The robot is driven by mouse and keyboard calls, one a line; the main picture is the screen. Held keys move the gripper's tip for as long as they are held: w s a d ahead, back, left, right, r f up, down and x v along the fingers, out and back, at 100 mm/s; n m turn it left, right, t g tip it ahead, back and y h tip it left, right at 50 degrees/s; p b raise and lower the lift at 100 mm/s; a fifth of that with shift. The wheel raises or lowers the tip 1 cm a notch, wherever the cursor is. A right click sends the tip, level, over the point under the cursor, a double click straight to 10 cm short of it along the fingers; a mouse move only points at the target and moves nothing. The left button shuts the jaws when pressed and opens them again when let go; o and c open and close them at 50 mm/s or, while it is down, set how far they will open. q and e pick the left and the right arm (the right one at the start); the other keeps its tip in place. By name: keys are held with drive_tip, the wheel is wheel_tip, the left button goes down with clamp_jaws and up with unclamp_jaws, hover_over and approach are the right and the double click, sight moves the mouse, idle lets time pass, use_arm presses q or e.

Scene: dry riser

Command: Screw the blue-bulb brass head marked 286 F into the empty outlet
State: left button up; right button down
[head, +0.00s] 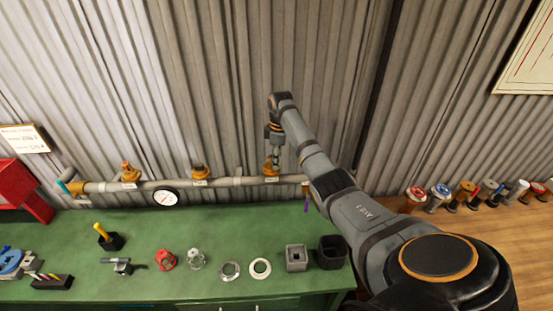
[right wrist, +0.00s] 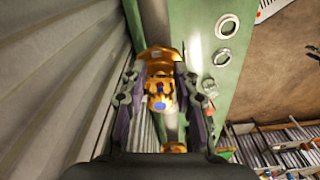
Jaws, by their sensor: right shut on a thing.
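My right gripper (head: 272,149) points down over the right-hand outlet of the grey pipe (head: 222,182). In the right wrist view its two fingers (right wrist: 160,85) are shut on a brass head (right wrist: 162,60) with a blue bulb (right wrist: 159,105). The head's lower end is at or just over the outlet; I cannot tell if its thread is engaged. The 286 F marking is not readable. Two other brass heads stand on the pipe, one at the left (head: 130,172) and one in the middle (head: 199,173). My left gripper is not in view.
The pipe runs along a corrugated wall behind a green bench (head: 215,230). A round gauge (head: 165,197) hangs on it. Several valve wheels stand at the right.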

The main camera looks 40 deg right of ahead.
drive_tip(key=m, duration=0.3)
drive_tip(key=shift+s+a+m, duration=0.25)
drive_tip(key=shift+m, duration=0.15)
drive_tip(key=m, duration=0.4)
drive_tip(key=shift+s+a+f, duration=0.1)
drive_tip(key=shift+s+a, duration=0.05)
drive_tip(key=shift+a, duration=0.25)
drive_tip(key=shift+a+m+h, duration=0.1)
drive_tip(key=shift+m+h, duration=0.2)
drive_tip(key=shift+m, duration=0.6)
